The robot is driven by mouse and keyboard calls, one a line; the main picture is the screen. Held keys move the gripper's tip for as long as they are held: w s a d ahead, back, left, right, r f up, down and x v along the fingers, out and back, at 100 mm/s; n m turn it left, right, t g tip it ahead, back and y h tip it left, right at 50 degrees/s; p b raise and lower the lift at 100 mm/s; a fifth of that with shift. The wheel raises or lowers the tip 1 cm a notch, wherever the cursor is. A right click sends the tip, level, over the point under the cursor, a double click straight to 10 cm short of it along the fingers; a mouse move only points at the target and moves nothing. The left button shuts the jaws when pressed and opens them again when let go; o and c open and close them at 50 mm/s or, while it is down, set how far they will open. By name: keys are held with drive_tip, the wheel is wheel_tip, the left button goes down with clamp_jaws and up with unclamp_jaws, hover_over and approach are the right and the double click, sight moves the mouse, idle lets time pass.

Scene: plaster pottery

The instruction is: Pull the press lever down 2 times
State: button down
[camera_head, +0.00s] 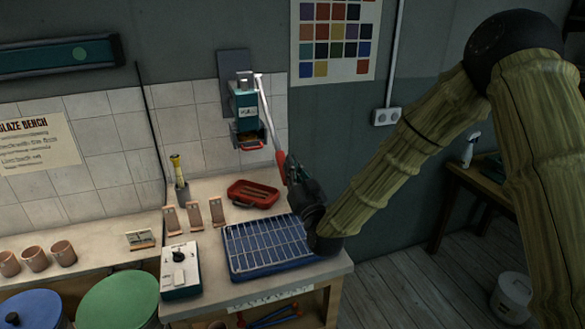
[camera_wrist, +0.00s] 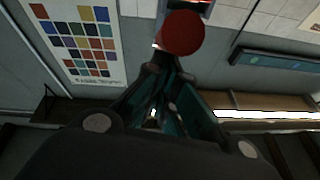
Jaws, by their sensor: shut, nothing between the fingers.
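The press (camera_head: 245,108) is a teal unit fixed to the tiled wall above the bench. Its lever (camera_head: 267,112) is a pale rod that slants down and to the right from the press top, ending in a red grip (camera_head: 281,163). In the wrist view the red round end of the grip (camera_wrist: 182,34) shows just beyond my fingertips. My gripper (camera_head: 291,172) is shut and empty, right by the lower end of the grip. In the wrist view my gripper (camera_wrist: 162,75) has its teal fingers together; I cannot tell whether they touch the grip.
Below the press stand a red tray (camera_head: 253,193) and a blue tray with a wire rack (camera_head: 266,250). A white and teal device (camera_head: 180,272) sits at the bench front, with several small wooden stands behind it. A colour chart (camera_head: 335,40) hangs on the wall.

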drive_tip(key=f, duration=0.1)
drive_tip(key=w+f+b, duration=0.1)
drive_tip(key=f+b, duration=0.1)
drive_tip(key=shift+w+a+f, duration=0.25)
drive_tip(key=shift+w+f, duration=0.05)
drive_tip(key=shift+w, duration=0.05)
drive_tip(key=shift+r, duration=0.15)
